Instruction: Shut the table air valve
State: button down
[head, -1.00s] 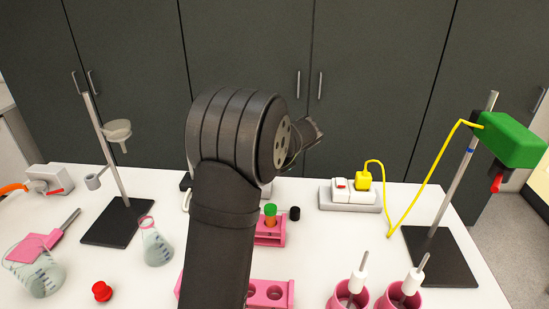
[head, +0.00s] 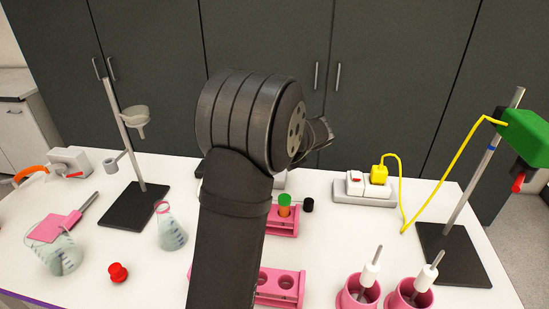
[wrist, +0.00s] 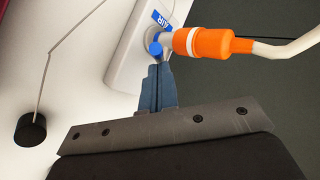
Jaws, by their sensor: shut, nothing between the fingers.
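The table air valve shows in the wrist view as a white housing (wrist: 133,58) with a blue AIR label (wrist: 161,19) and a small blue handle (wrist: 155,48). An orange hose connector (wrist: 213,43) with a pale hose is attached at its right. My gripper (wrist: 157,70) is shut and empty, its fingertips right at the blue handle; I cannot tell whether they touch it. In the head view my arm hides the gripper and most of that valve's area.
A red-handled valve (head: 70,161) with an orange hose stands at the far left. A retort stand (head: 136,206), flasks and a pink tube rack (head: 281,222) stand on the white table. A black cap (wrist: 30,129) lies left of my gripper. A power strip (head: 362,190) is right.

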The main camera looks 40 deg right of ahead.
jog(key=shift+s+a+f+n+t+h, duration=0.2)
jog(key=shift+n+t+h, duration=0.1)
jog(key=shift+t+h, duration=0.3)
jog(key=shift+s+a+f, duration=0.1)
jog(key=shift+f, duration=0.1)
dwell(0.4)
jog(key=shift+s+a+f, duration=0.25)
jog(key=shift+f, duration=0.35)
jog(key=shift+s+a+f, duration=0.25)
jog(key=shift+f, duration=0.3)
jog(key=shift+a+f, duration=0.1)
jog(key=shift+f, duration=0.1)
jog(key=shift+r, duration=0.1)
